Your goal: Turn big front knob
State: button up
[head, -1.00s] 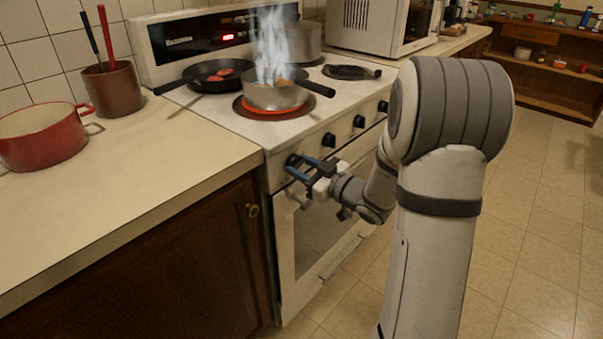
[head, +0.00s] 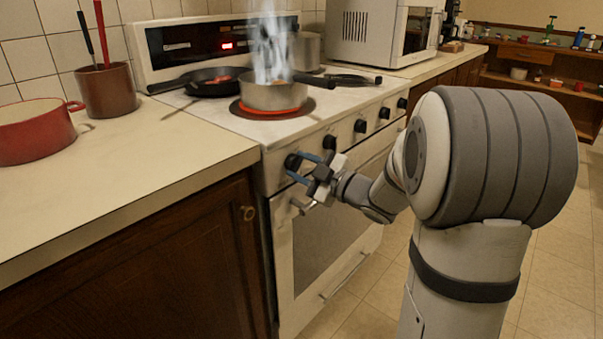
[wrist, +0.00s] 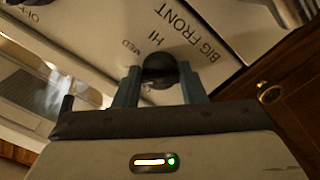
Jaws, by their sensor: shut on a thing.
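The big front knob (head: 292,161) is the leftmost black knob on the stove's front panel. In the wrist view the knob (wrist: 159,70) sits between my two fingers, with the words BIG FRONT, HI and MED on the panel around it. My gripper (head: 296,169) is shut on this knob, and it also shows in the wrist view (wrist: 162,86). The fingers hide the knob's sides, and its pointer mark cannot be made out. The front left burner (head: 258,114) glows red under a steaming pot (head: 272,97).
Several other black knobs, one of them at the middle (head: 360,126), line the panel to the right. A dark pan (head: 212,88) stands behind the pot. The oven handle (head: 345,277) is below. A counter (head: 110,185) with a red pot (head: 35,133) is at left.

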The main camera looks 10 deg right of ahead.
jog(key=shift+a+f, duration=0.1)
dwell(0.3)
jog(key=o, duration=1)
